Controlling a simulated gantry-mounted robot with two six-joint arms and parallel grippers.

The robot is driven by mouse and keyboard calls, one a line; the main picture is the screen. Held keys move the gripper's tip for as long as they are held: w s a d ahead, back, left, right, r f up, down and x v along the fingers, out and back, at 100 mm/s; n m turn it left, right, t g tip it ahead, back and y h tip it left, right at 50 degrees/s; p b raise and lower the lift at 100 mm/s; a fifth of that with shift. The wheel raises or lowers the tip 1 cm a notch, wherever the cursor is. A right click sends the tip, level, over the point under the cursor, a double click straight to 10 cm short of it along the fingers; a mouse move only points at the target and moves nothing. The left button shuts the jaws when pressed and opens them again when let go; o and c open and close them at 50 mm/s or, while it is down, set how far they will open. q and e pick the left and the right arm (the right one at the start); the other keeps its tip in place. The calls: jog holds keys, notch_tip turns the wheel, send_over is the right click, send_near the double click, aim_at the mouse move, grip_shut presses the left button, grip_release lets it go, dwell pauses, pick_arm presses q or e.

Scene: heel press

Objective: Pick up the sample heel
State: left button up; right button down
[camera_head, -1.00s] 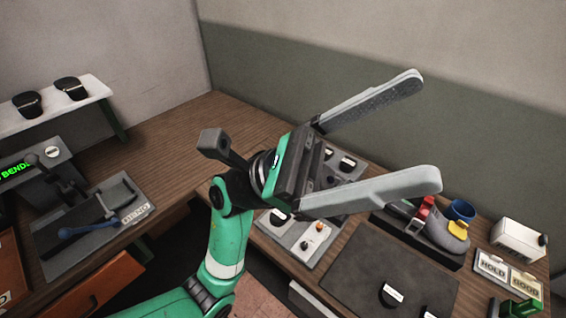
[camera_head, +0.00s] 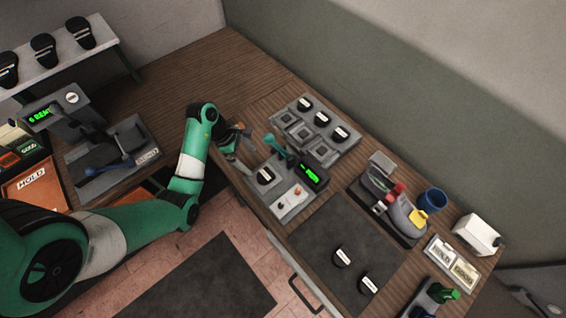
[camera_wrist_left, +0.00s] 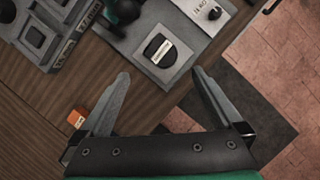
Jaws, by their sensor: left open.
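Several black heels with pale labels are in view; I cannot read which is the sample. One heel (camera_head: 265,176) sits on the grey plate of a small device with a green display. It also shows in the left wrist view (camera_wrist_left: 159,49), just beyond my fingertips. My left gripper (camera_wrist_left: 160,75) is open and empty, with its fingertips short of that heel. In the head view my left gripper (camera_head: 238,145) is beside the device, on its left. Two more heels (camera_head: 342,257) lie on the dark mat (camera_head: 325,226). My right gripper is not in view.
A grey slotted tray (camera_head: 318,137) holding heels is behind the device. An orange block (camera_wrist_left: 76,118) lies left of my fingers.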

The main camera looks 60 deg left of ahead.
pick_arm(q)
jog(key=b, duration=0.2)
send_near(265, 174)
jog(key=x, duration=0.2)
jog(key=shift+d+f, duration=0.1)
jog(key=shift+f, duration=0.25)
jog(key=b+x, duration=0.1)
jog(key=x, duration=0.5)
jog(key=c, duration=1.1)
